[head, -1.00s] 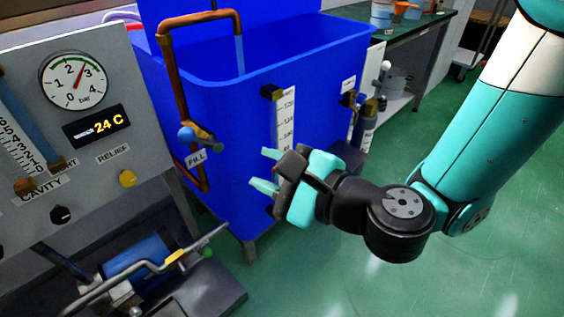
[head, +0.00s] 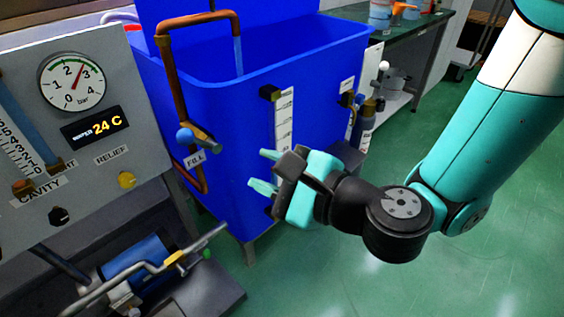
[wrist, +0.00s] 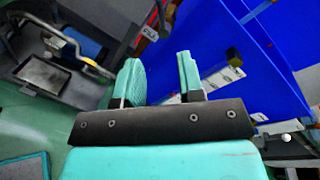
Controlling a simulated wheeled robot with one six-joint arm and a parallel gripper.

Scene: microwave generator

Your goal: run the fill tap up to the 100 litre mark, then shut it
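The fill tap (head: 187,137) has a blue knob on a copper pipe, above a FILL label (head: 195,159). A thin pale-blue stream (head: 239,56) hangs from the pipe's spout into the blue tank (head: 235,125). A white level scale (head: 284,115) with a dark block (head: 270,92) near its top runs down the tank's front. Its numbers are too small to read now, and the water surface is hidden. My gripper (head: 263,172) is open and empty in front of the tank, right of and below the tap, apart from it. The wrist view shows its fingers (wrist: 161,80) spread.
A grey panel (head: 90,140) at left carries a pressure dial (head: 73,81), a 24 C display (head: 93,126) and a yellow relief knob (head: 127,180). A green-topped bench (head: 390,33) is behind. Green floor at right is clear.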

